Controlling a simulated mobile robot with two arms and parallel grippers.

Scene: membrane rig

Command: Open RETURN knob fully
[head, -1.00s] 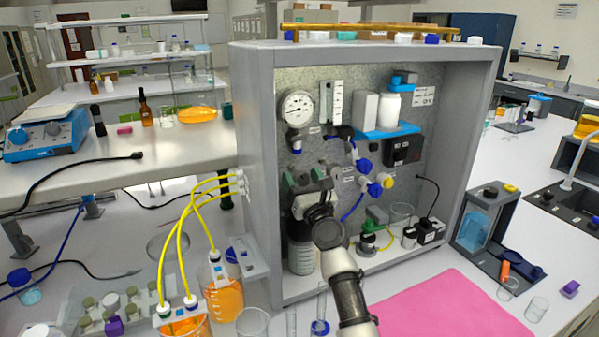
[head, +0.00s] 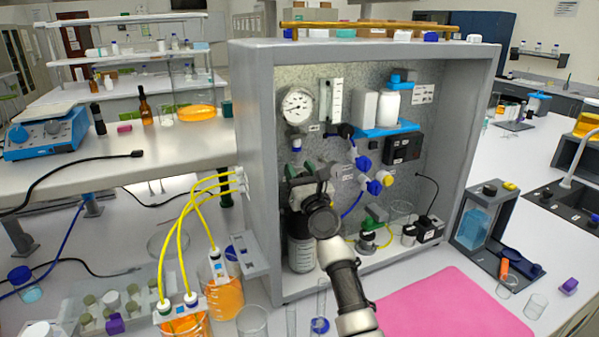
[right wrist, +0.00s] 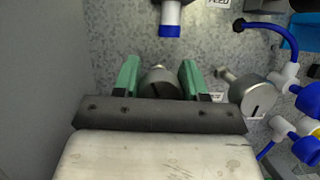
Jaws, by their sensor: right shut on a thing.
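My right gripper (head: 307,172) reaches to the back panel of the grey rig cabinet (head: 254,180). In the right wrist view, its two green fingers (right wrist: 159,76) are shut on a round grey metal knob (right wrist: 159,83) that sticks out from the speckled panel. The bar of the gripper hides the lower part of this knob and any label under it. A second slotted metal knob (right wrist: 250,95) stands to the right, clear of the fingers. I cannot read which knob is marked RETURN. My left gripper is not in view.
A blue-tipped fitting (right wrist: 170,18) hangs above the held knob. Blue-and-white valves (head: 362,163) and tubing are to the right. A pressure gauge (head: 298,105) is above. A dark-capped bottle (head: 300,252) stands below. The cabinet's left wall is close by.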

